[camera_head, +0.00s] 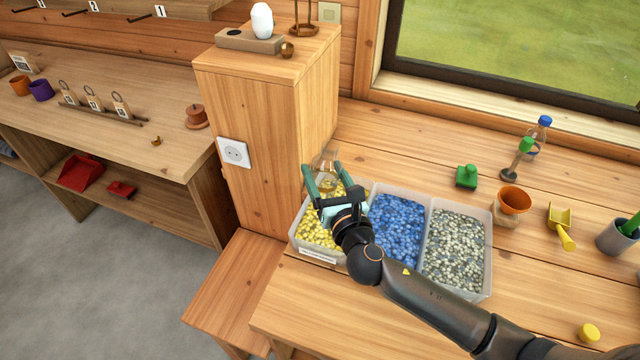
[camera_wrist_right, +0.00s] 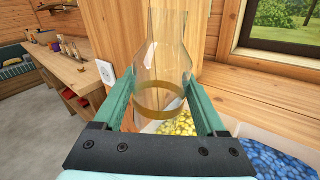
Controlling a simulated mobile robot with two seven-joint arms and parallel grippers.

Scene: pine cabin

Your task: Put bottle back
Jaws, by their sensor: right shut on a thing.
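A clear bottle (camera_head: 326,168) with an amber band is between the green fingers of my right gripper (camera_head: 323,182), above the bin of yellow pieces (camera_head: 297,243). In the right wrist view the bottle (camera_wrist_right: 165,60) looks upright, neck up, with the fingers (camera_wrist_right: 163,105) shut on its sides. Its base is partly hidden by the gripper in the head view. Another clear bottle with a blue cap (camera_head: 544,121) stands near the window. My left gripper is not in view.
A bin of blue pieces (camera_head: 398,222) and a bin of grey pieces (camera_head: 457,248) adjoin the yellow one. A tall wooden cabinet (camera_head: 262,150) stands close left. An orange pot (camera_head: 514,200), green stamp-like thing (camera_head: 467,177) and yellow scoop (camera_head: 561,222) are right. Bare tabletop lies in front.

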